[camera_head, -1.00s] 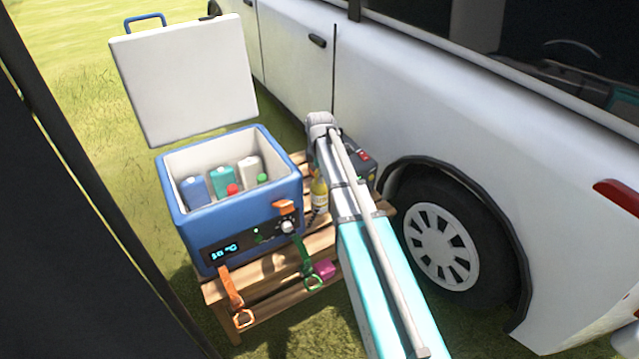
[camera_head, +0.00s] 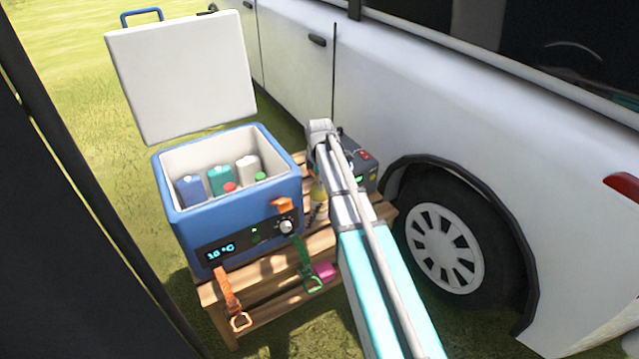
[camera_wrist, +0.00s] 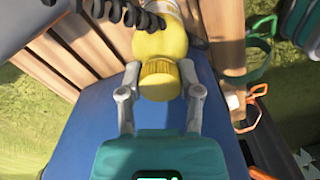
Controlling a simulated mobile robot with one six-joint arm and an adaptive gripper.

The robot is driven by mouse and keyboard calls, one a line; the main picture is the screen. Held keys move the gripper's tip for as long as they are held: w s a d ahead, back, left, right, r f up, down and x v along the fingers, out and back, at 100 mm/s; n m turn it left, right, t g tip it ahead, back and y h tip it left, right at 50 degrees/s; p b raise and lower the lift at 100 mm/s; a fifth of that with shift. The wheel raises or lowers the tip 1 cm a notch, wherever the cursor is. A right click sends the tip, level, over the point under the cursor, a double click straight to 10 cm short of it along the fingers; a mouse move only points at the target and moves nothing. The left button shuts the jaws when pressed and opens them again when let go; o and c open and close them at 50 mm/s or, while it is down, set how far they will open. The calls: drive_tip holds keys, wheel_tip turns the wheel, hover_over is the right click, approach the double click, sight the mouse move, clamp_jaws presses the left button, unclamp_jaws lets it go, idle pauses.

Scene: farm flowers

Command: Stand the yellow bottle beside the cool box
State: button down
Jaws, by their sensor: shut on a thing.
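The yellow bottle (camera_wrist: 157,42) with its yellow cap (camera_wrist: 160,80) is between the two fingers of my gripper (camera_wrist: 160,70) in the wrist view. The fingers are shut on it near the cap and neck. In the head view the bottle (camera_head: 318,190) shows only in part beside my arm, to the right of the cool box (camera_head: 235,225). My gripper is hidden there. The cool box is blue, with its white lid open, and its blue side (camera_wrist: 72,128) fills much of the lower wrist view. I cannot tell whether the bottle's base touches the slats.
The cool box stands on a slatted wooden bench (camera_head: 272,282). A dark device (camera_head: 358,160) stands behind my arm, and a black coiled cable (camera_wrist: 125,14) passes close to the bottle. Orange and green straps hang in front. A white vehicle (camera_head: 440,110) stands close on the right.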

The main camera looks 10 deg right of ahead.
drive_tip(key=shift+f, duration=0.15)
drive_tip(key=shift+c, duration=1.4)
unclamp_jaws()
drive_tip(key=shift+r, duration=0.2)
wheel_tip(320, 180, up, 12)
drive_tip(key=p, duration=1.2)
drive_tip(key=shift+s, duration=0.1)
drive_tip(key=s+a+m, duration=0.1)
drive_tip(key=s+m, duration=1.6)
drive_tip(key=s, duration=0.6)
drive_tip(key=shift+s+a, duration=0.25)
drive_tip(key=shift+a, duration=0.15)
